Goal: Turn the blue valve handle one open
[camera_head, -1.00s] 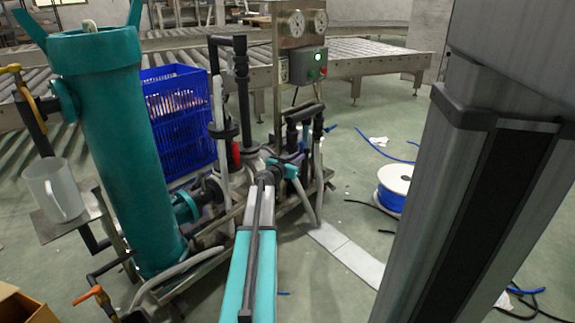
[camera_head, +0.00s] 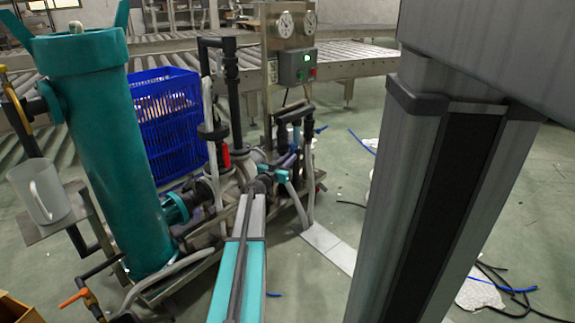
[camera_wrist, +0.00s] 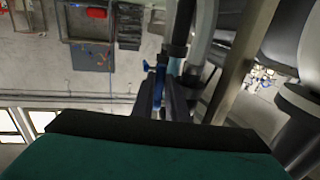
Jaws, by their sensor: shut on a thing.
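The blue valve handle (camera_wrist: 158,88) shows in the wrist view as a small blue piece between the dark fingers of my gripper (camera_wrist: 163,104). The fingers are shut on it and hide part of it. It sits beside a dark and grey pipe (camera_wrist: 180,40). In the head view my gripper (camera_head: 291,166) reaches in among the pipes of the pump skid, at the end of my teal and grey arm. The handle is small there and mostly hidden by the gripper, so its exact angle cannot be told.
A blue crate (camera_head: 168,125) is behind. A control box (camera_head: 297,66) with gauges stands above the pipes. Cables (camera_head: 500,285) lie on the floor at right.

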